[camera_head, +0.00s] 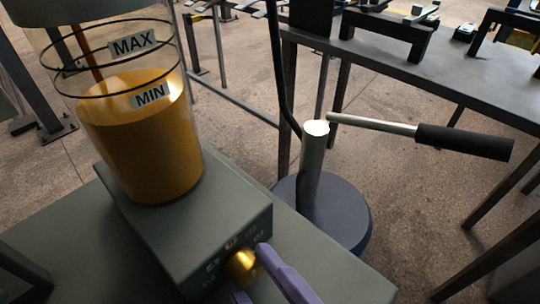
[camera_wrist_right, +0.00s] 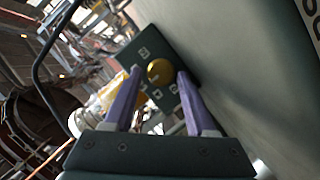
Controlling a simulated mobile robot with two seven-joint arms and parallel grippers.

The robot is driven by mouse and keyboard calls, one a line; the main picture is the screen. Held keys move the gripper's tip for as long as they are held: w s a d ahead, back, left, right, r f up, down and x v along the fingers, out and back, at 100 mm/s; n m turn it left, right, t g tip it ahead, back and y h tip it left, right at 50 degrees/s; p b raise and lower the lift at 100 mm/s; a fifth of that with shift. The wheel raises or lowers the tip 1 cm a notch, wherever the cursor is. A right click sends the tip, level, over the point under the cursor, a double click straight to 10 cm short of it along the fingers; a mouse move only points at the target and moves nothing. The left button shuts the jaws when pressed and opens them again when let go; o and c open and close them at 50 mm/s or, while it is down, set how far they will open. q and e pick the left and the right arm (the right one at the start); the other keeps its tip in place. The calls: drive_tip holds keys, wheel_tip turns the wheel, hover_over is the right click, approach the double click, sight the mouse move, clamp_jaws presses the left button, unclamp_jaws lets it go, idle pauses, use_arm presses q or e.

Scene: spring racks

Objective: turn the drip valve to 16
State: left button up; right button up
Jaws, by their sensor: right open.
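The drip valve is a round brass knob (camera_head: 243,268) on the front face of a grey-green box (camera_head: 190,235). The right wrist view shows the knob (camera_wrist_right: 160,71) between the two purple fingers of my right gripper (camera_wrist_right: 159,76). In the head view my right gripper (camera_head: 251,272) has one finger at the knob's right and the other below it, partly cut off by the frame. The jaws are open; I cannot tell whether they touch the knob. My left gripper is out of view.
A clear reservoir (camera_head: 140,130) of amber liquid, with MAX and MIN labels, stands on the box. Behind is a metal post (camera_head: 313,170) on a round dark base, with a black-gripped lever (camera_head: 462,141). A grey table (camera_head: 450,75) with parts is at upper right.

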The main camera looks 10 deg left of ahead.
drive_tip(key=shift+w+a+f, duration=0.1)
drive_tip(key=shift+w+a, duration=0.15)
clamp_jaws()
idle(0.3)
